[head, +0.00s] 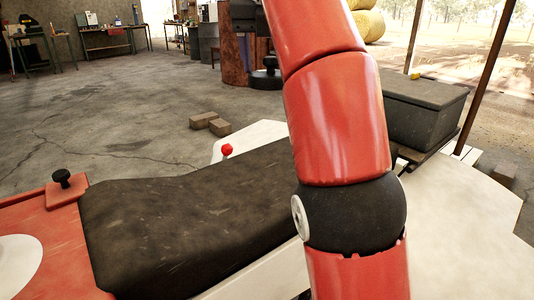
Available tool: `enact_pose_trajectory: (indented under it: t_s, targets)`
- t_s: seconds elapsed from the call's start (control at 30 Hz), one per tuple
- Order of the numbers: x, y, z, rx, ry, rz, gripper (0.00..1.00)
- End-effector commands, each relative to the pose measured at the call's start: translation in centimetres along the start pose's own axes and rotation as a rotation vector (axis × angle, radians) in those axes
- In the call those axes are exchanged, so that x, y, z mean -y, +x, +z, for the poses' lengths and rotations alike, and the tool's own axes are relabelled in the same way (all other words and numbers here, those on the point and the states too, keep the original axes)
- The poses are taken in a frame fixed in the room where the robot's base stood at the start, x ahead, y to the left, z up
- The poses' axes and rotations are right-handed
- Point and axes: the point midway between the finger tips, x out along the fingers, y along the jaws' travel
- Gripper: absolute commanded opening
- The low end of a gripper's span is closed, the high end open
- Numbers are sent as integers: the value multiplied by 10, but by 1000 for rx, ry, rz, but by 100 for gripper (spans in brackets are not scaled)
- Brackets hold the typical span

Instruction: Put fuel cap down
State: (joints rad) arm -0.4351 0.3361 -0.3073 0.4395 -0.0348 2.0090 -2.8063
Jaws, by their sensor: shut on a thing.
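My red arm (335,110) rises through the middle of the head view and runs out at the top edge. I cannot identify the fuel cap with certainty. A black, rounded object with a short stem (265,80) shows just left of my arm, in front of a brown upright block; what it is cannot be told. Whatever lies behind my arm is hidden.
A black knob (62,178) stands at the left. A dark lidded box (424,107) is at the right, past my arm. Brown blocks (211,122) lie on the concrete floor. Workbenches (105,40) line the back. The floor at left centre is clear.

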Motion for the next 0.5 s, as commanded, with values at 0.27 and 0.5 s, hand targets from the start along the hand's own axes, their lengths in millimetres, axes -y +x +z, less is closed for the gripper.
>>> enact_pose_trajectory:
  t_s: [0.27,0.5]
  targets:
    - [7,14,-1,-16,16,10,43]
    - [0,28,-13,-2,-2,-4,43]
